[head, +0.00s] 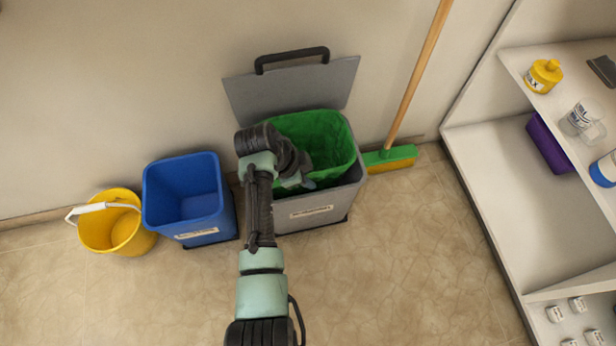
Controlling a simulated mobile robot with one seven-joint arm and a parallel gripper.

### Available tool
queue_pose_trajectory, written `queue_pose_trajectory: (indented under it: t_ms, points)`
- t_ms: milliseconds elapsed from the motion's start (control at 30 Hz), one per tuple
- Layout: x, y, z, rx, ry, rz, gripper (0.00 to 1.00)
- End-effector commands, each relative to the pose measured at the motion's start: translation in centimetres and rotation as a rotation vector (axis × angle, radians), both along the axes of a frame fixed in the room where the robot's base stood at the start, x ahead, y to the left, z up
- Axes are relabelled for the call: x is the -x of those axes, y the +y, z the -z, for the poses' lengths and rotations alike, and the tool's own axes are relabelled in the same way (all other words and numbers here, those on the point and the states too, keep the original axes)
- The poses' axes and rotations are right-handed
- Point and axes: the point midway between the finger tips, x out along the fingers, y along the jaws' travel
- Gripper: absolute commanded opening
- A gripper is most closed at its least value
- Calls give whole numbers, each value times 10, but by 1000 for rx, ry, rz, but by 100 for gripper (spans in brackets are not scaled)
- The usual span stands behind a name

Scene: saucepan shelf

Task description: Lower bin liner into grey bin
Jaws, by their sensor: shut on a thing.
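The grey bin (318,212) stands against the wall with its grey lid (298,92) swung up behind it. The green bin liner (327,142) is inside the bin's mouth, and its upper edge shows at or slightly above the rim. My gripper (309,184) is at the left part of the bin's opening, shut on the liner. My own wrist and arm hide the left side of the liner and the bin's left rim. The exact grip point is hard to make out.
A blue bin (207,230) stands just left of the grey bin, and a yellow bucket (118,239) with a white handle is further left. A broom (390,158) leans on the wall at the right. White shelving (490,160) fills the right side. The front floor is clear.

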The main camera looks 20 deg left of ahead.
Motion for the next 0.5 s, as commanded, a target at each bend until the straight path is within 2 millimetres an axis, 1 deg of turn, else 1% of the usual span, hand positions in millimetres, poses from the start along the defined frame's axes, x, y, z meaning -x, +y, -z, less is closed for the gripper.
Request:
queue_pose_trajectory:
  t_ms: [167, 200, 333, 367, 500]
  points:
    - [0, 0, -1, -1, -1, 1, 0]
    - [0, 0, -1, -1, -1, 1, 17]
    - [0, 0, -1, -1, -1, 1, 40]
    - [0, 0, -1, -1, -1, 1, 45]
    - [0, 0, 0, 1, 2, 1, 45]
